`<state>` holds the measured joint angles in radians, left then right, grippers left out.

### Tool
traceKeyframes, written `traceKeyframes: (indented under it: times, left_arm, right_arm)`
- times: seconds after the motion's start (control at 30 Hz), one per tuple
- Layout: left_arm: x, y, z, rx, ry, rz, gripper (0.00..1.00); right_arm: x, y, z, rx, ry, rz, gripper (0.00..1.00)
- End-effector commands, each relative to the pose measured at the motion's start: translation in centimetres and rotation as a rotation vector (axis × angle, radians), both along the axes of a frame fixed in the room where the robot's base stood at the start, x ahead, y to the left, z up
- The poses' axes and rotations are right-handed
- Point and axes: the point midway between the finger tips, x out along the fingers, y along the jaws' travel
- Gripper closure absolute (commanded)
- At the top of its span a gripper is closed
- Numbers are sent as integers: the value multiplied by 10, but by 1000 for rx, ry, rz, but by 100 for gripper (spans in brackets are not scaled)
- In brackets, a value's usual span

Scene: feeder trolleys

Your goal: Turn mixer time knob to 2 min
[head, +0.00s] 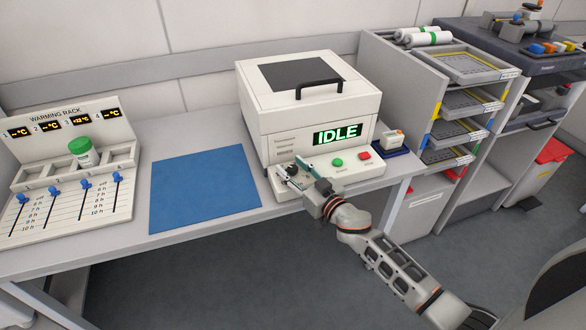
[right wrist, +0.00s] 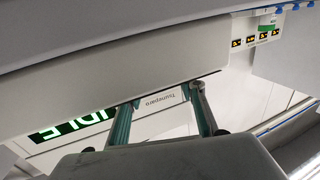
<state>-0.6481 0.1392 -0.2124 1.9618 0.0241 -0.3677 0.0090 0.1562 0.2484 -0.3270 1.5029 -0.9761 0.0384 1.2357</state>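The white mixer (head: 270,108) stands on the bench with its lid down and a black handle on top. Its green display (head: 338,134) reads IDLE, and part of it shows rotated in the right wrist view (right wrist: 72,128). A green button (head: 337,162) and a red button (head: 364,156) sit on its lower front panel. My right gripper (head: 291,168) is over the left part of that panel. Its fingers stand apart in the right wrist view (right wrist: 165,96). My left gripper is not in view.
A blue mat (head: 203,188) lies left of the mixer. The warming rack (head: 72,165) at the far left holds a green-capped jar (head: 83,152). A small white-and-orange item (head: 393,139) stands on a blue base right of the mixer. A tray shelf (head: 398,96) stands further right.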

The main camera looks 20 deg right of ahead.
Motion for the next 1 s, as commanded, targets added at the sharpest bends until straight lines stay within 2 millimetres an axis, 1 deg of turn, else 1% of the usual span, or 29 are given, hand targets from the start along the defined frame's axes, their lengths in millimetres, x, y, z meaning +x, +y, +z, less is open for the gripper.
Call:
traceKeyframes:
  times: [0.07, 0.17, 0.2, 0.23, 0.47, 0.63, 0.8, 1.0]
  left_arm:
    - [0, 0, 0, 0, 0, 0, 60]
    - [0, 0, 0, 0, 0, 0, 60]
    - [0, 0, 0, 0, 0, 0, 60]
    - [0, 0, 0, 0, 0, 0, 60]
    - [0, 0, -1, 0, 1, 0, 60]
    - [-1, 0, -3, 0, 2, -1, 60]
    - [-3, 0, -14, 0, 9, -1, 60]
    - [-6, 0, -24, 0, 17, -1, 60]
  right_arm:
    - [0, 0, 0, 0, 0, 0, 60]
    - [0, 0, 0, 0, 0, 0, 84]
    - [0, 0, 0, 0, 0, 0, 94]
    - [0, 0, 0, 0, 0, 0, 99]
    - [0, 1, 0, 3, -1, -16, 99]
    - [0, 3, 1, 11, -5, -97, 99]
    - [0, 3, 0, 9, -5, -192, 99]
    - [0, 2, 0, 7, -4, -260, 99]
